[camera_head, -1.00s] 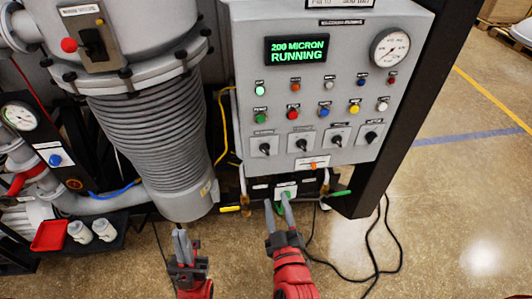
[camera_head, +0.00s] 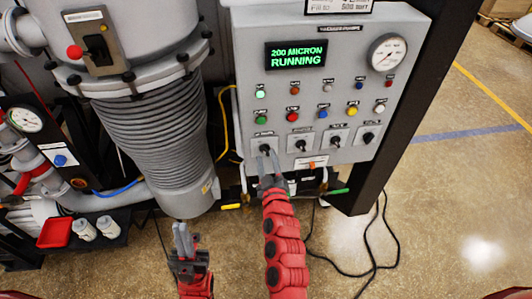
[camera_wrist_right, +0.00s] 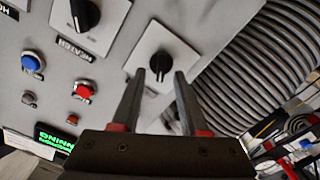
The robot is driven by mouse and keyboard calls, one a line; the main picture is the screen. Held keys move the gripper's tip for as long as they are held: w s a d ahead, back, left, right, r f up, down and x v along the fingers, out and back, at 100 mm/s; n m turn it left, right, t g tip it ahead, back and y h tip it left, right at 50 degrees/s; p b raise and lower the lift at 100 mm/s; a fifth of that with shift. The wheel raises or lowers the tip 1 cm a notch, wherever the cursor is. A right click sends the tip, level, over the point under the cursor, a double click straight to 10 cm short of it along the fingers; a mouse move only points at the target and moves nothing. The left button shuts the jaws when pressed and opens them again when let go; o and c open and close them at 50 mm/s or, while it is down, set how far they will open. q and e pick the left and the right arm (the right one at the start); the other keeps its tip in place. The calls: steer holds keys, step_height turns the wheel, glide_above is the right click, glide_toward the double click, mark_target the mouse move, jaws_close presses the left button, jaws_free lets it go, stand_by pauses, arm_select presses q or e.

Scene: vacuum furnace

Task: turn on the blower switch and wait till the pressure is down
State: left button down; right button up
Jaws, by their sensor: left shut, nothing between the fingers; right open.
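The grey control panel (camera_head: 345,100) has a row of black rotary switches along its lower part. The leftmost switch (camera_head: 265,147) lies just beyond my right gripper (camera_head: 269,156). In the right wrist view, that switch's black knob (camera_wrist_right: 160,63) lines up with the gap between the open fingers (camera_wrist_right: 160,76); I cannot tell whether the tips reach around it. Its label is too small to read. The display (camera_head: 296,54) reads "200 MICRON RUNNING". The round pressure gauge (camera_head: 388,53) is at upper right. My left gripper (camera_head: 182,228) is shut and empty, low in front of the ribbed column.
Another rotary switch (camera_head: 300,145) sits close to the right. Coloured buttons and lamps are above the row. A ribbed grey column (camera_head: 155,140) stands left of the panel. A green-handled valve (camera_head: 336,191) is below. A black cable (camera_head: 375,255) lies on the floor.

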steer(key=shift+w+a, duration=0.15)
steer(key=shift+w, duration=0.75)
steer(key=shift+f, duration=0.1)
jaws_close()
